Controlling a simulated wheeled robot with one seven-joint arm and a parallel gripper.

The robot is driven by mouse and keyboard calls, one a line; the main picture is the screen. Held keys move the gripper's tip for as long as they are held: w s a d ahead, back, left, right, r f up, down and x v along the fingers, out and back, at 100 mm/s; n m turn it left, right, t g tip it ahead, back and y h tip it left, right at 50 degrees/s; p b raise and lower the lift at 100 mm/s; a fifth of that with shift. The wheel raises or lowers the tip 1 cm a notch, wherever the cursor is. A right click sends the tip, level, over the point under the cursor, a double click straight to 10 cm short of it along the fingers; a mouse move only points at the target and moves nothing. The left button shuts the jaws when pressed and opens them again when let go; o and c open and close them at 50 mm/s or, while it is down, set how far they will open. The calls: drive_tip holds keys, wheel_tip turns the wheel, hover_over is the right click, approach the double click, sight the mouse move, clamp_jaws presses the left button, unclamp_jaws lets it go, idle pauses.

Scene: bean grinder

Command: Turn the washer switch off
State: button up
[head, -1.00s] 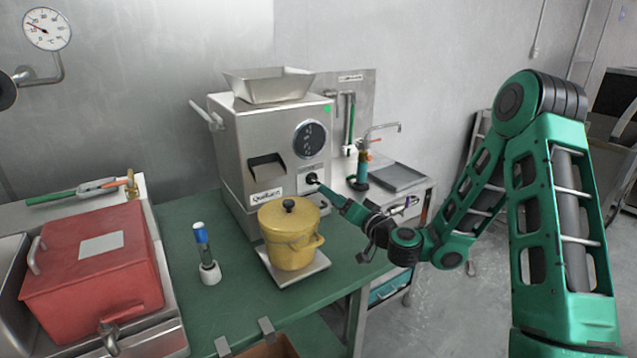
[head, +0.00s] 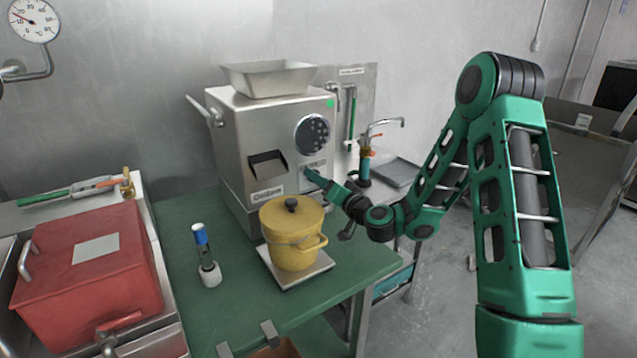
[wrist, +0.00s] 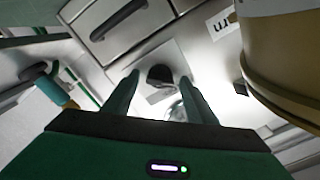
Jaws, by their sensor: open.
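The washer-like grinder machine (head: 285,130) is a steel box with a hopper on top, standing on the green table. Its dark switch knob (wrist: 160,75) shows in the wrist view on a small plate on the machine's front. In the head view the knob is hidden behind my gripper (head: 308,173). My gripper also shows in the wrist view (wrist: 157,82), open, with one green finger on each side of the knob. I cannot tell whether the fingers touch it. A green mark (head: 330,103) shows at the machine's upper right front.
A yellow lidded pot (head: 290,245) stands on a scale (head: 300,275) just below and in front of my gripper. A blue-and-white brush-like tool (head: 205,250) and a red box (head: 90,260) are to the left.

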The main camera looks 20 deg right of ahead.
drive_tip(key=c, duration=1.1)
drive_tip(key=shift+d, duration=0.1)
drive_tip(key=shift+m, duration=0.3)
drive_tip(key=m, duration=0.9)
drive_tip(key=shift+d+f, duration=0.15)
drive_tip(key=shift+f, duration=0.05)
drive_tip(key=shift+m, duration=0.3)
